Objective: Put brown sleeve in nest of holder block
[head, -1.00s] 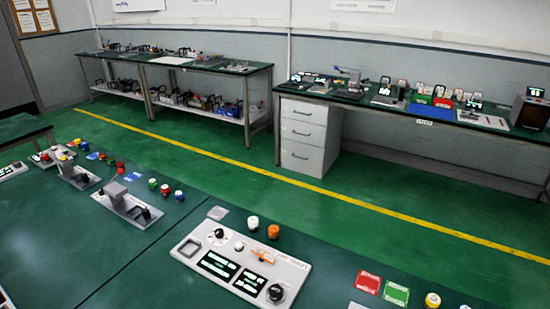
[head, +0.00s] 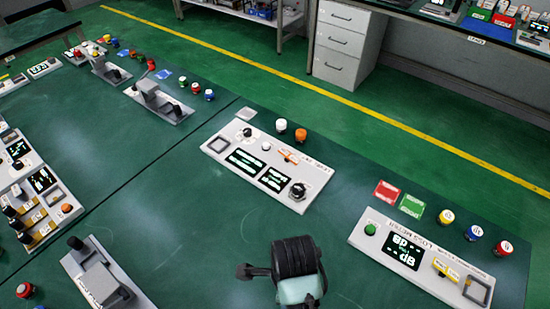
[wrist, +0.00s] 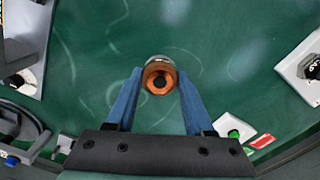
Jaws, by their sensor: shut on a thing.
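In the wrist view, the brown sleeve (wrist: 149,82) is a short copper-brown ring with a dark hole, seen end-on. My gripper (wrist: 160,74) has its two blue fingers on either side of it, shut on it, over the green bench. I cannot tell how high it is held. A holder block with a nest cannot be picked out for certain. In the head view, a grey block on a base (head: 103,282) stands at the front left, and a similar grey block (head: 158,100) stands farther back.
A white panel with screens (head: 265,165) lies mid-bench, and a loss meter panel (head: 415,258) lies at the right. Red and green cards (head: 400,199) lie between them, near several coloured caps. White panels crowd the left edge. Bare green bench lies in the middle.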

